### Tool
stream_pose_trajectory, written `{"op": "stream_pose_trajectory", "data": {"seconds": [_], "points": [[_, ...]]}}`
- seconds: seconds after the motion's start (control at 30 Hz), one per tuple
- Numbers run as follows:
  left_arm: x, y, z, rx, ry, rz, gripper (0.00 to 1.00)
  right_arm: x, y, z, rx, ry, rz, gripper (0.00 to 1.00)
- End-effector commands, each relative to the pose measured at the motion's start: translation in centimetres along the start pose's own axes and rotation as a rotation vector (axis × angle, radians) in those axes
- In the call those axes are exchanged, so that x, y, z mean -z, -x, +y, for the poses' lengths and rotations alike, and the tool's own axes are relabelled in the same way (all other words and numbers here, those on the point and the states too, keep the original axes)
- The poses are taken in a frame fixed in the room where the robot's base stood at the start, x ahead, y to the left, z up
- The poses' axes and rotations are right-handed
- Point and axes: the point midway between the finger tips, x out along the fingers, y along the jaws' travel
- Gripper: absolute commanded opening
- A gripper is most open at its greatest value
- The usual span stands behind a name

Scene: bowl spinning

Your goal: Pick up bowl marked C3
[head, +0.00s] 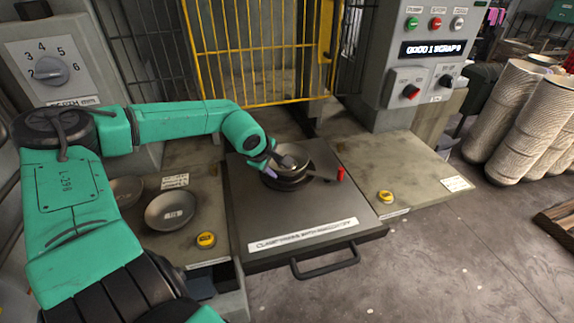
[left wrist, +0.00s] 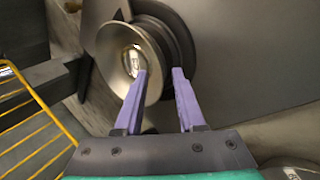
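A grey metal bowl (head: 291,154) sits on a dark round holder (head: 284,183) on the middle sliding plate. In the head view my left gripper (head: 272,166) is at the bowl's left side. Another bowl (head: 170,211) with a mark I cannot read sits on the left table. My right gripper is not in view.
A further bowl (head: 124,191) stands on the left table, partly behind my arm. A red-tipped lever (head: 340,174) lies beside the holder. Yellow buttons stand on the left table (head: 205,240) and right table (head: 385,197). The right table (head: 390,160) is mostly clear. A yellow cage (head: 262,55) stands behind.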

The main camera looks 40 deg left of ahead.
Motion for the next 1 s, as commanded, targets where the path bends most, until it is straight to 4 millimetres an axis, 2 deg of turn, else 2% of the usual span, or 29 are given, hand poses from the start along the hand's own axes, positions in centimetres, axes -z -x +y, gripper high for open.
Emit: {"op": "stream_pose_trajectory", "data": {"seconds": [0.03, 0.1, 0.37, 0.4, 0.5, 1.0], "points": [[0.04, -0.88, -0.4, 0.005, -0.002, 0.002, 0.39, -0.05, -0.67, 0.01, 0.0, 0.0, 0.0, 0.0], [-0.03, -1.28, -0.31, 0.004, -0.003, 0.001, 0.39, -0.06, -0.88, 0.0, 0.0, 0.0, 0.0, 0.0], [-0.16, -1.35, -0.04, 0.0, -0.002, -0.003, 0.39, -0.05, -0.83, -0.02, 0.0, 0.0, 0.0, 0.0], [-0.17, -1.34, -0.04, 0.001, -0.002, -0.003, 0.35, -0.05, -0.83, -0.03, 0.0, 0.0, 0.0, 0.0], [-0.17, -1.33, -0.05, 0.001, -0.002, -0.003, 0.0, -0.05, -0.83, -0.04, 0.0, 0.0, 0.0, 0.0], [-0.18, -1.35, -0.1, 0.002, -0.002, -0.003, 0.0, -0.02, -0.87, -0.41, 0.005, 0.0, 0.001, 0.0]]}}
